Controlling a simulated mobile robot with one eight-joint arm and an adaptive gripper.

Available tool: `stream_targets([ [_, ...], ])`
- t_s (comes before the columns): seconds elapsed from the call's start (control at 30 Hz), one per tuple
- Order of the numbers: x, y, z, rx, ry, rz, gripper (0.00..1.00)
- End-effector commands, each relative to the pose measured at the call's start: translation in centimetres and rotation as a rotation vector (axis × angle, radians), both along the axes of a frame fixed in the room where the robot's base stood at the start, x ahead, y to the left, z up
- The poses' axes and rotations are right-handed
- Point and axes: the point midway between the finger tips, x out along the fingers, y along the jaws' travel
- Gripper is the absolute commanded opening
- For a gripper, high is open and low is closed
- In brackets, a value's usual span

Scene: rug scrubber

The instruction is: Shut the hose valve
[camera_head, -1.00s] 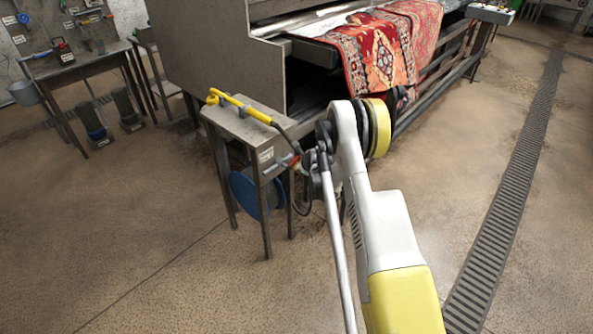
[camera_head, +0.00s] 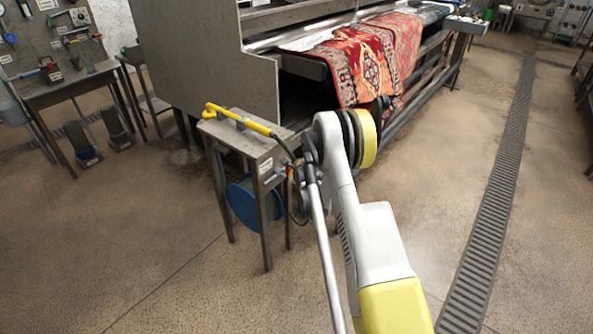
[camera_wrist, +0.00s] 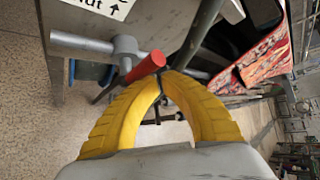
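The hose valve (camera_wrist: 124,50) is a grey metal fitting on a pipe, with a red-ended lever (camera_wrist: 146,67), at the upper left of the wrist view. A white label (camera_wrist: 108,7) above it shows "ut" and an up arrow. The yellow fingers of my gripper (camera_wrist: 164,79) curve together, with their tips meeting just below the lever's red end. They look shut with nothing between them; whether they touch the lever is unclear. In the head view, my arm mostly hides the valve and gripper beside the small metal stand (camera_head: 235,140).
A yellow wand (camera_head: 240,119) lies on the stand, with a blue hose reel (camera_head: 243,202) below. A dark hose (camera_wrist: 203,35) passes close to my fingertips. The rug machine (camera_head: 205,70) with a red rug (camera_head: 372,58) stands behind.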

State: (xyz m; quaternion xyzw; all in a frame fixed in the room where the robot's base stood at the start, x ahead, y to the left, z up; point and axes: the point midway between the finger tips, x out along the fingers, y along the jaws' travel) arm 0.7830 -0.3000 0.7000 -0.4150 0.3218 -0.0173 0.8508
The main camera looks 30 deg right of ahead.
Motion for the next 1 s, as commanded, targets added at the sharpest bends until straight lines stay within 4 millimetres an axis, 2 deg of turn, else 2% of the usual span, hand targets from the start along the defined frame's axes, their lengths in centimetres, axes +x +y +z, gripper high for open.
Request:
stream_targets([
  [0.43,0.02,0.91,0.49,0.003,-0.004,0.005,0.00],
  [1.0,0.06,0.93,0.51,0.005,-0.005,0.005,0.00],
])
